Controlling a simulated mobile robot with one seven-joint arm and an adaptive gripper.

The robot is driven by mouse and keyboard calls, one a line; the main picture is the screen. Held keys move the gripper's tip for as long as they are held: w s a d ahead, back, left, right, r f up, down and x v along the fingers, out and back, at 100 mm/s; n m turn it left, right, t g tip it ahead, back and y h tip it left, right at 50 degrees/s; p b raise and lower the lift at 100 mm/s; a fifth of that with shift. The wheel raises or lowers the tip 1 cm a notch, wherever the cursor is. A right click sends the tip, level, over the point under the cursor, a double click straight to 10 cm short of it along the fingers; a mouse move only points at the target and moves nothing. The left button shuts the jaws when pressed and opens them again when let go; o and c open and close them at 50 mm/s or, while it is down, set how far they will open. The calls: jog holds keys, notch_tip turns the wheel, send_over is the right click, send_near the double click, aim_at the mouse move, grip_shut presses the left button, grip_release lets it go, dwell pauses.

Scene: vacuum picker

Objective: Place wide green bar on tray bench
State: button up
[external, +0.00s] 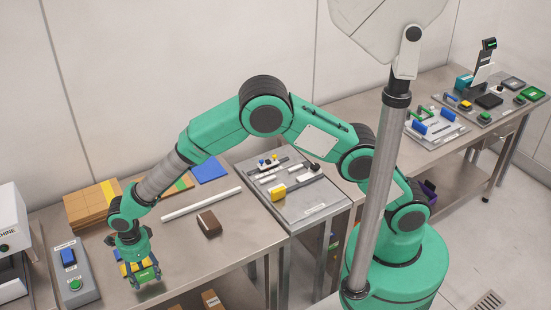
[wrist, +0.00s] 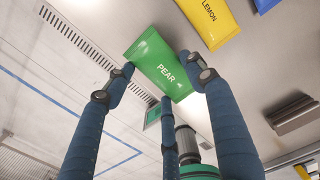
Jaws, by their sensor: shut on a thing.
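The wide green bar, a flat green packet marked PEAR (wrist: 158,62), is between the fingertips of my gripper (wrist: 165,78) in the wrist view. My gripper is shut on it. In the external view my gripper (external: 142,268) hangs low over the front of the left metal bench (external: 235,245), with the green bar (external: 148,275) at its fingertips. I cannot tell the exact gap between bar and bench. A yellow packet marked LEMON (wrist: 210,18) lies beside the green bar in the wrist view. Which bench is the tray bench is not labelled legibly.
A brown block (external: 208,224) and a long white rod (external: 202,204) lie on the left bench. A control box (external: 73,275) stands at left. Grey trays with parts rest on the middle bench (external: 290,190) and the far right bench (external: 436,130). Cardboard boxes (external: 93,203) stand behind.

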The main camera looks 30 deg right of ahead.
aim_at(140, 277)
jog(key=shift+w+a, duration=0.4)
jog(key=shift+a, duration=0.45)
jog(key=shift+f+b, duration=0.65)
jog(key=shift+f, duration=1.15)
jog(key=shift+f, duration=0.1)
jog(key=o, duration=1.2)
jog(key=shift+c, duration=0.2)
notch_tip(140, 277, up, 12)
jog(key=p, duration=0.3)
